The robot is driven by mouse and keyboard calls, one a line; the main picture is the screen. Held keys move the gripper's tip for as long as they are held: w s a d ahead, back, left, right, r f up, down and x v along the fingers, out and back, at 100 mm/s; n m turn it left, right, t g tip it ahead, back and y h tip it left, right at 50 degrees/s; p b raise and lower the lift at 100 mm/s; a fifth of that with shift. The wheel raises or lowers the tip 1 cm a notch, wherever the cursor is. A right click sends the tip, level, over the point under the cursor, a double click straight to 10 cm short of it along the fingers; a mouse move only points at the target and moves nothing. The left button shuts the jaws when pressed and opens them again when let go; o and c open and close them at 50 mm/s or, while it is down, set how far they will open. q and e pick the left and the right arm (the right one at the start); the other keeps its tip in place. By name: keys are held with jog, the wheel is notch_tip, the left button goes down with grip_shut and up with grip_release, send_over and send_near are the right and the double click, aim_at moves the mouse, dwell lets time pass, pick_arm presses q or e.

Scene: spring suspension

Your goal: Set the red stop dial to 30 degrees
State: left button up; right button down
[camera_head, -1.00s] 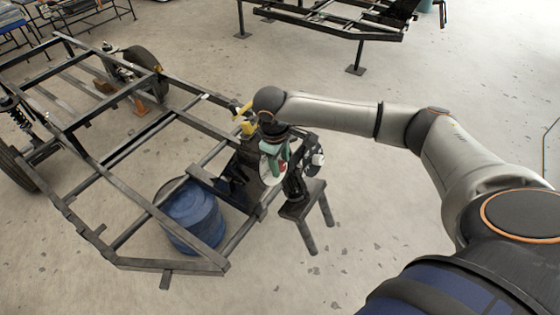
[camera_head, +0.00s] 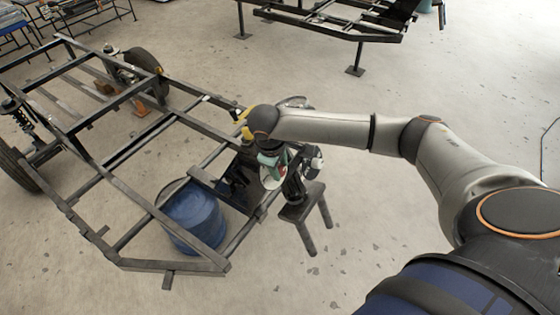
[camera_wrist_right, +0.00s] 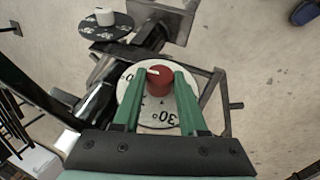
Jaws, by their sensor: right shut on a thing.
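The red stop dial (camera_wrist_right: 159,78) sits at the middle of a round white scale plate (camera_wrist_right: 128,88) in the right wrist view. A white mark on the dial points to the upper left. A printed "30°" (camera_wrist_right: 168,118) shows on the plate below the dial, between my fingers; other figures are partly hidden. My right gripper (camera_wrist_right: 160,80) has its two green fingers on either side of the dial, shut on it. In the head view, my right gripper (camera_head: 270,160) is at the white plate (camera_head: 272,180), and my wrist hides the dial. My left gripper is not in view.
A second disc, dark with a white knob (camera_wrist_right: 105,17), is at the upper left of the wrist view. A black stand (camera_head: 302,208) carries the dial beside a metal frame (camera_head: 150,210) and a blue drum (camera_head: 193,220). The floor to the right is open.

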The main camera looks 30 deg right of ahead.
jog(key=h+p, duration=0.1)
jog(key=n+t+h+p, duration=0.1)
jog(key=p, duration=0.1)
jog(key=shift+s+a+r+p, duration=0.2)
jog(key=shift+a+p, duration=0.05)
jog(key=shift+p, duration=0.05)
jog(key=shift+a+f+n+t+h+p, duration=0.1)
jog(key=shift+f+n+t+h+p, duration=0.1)
jog(key=shift+n+t+h+p, duration=0.4)
jog(key=shift+s+a+f+n+t+h+p, duration=0.15)
jog(key=shift+n+t+h+p, duration=0.1)
jog(key=shift+t+h, duration=0.25)
jog(key=shift+d+f+n+t+h+p, duration=0.15)
jog(key=shift+n+t+h, duration=0.1)
jog(key=shift+t+h, duration=0.2)
jog(key=n+t+b, duration=0.3)
jog(key=n+t, duration=0.1)
jog(key=t, duration=0.1)
jog(key=f+n+t+h+b, duration=0.1)
jog(key=n+t+b, duration=0.2)
jog(key=n+t, duration=0.1)
jog(key=f+n+t+h+b, duration=0.1)
jog(key=n+t+b, duration=0.2)
jog(key=t, duration=0.2)
jog(key=shift+s+d+n+t, duration=0.2)
jog(key=shift+s+n+t, duration=0.1)
jog(key=shift+n+t, duration=0.1)
jog(key=shift+c, duration=2.2)
grip_release()
jog(key=shift+h, duration=0.25)
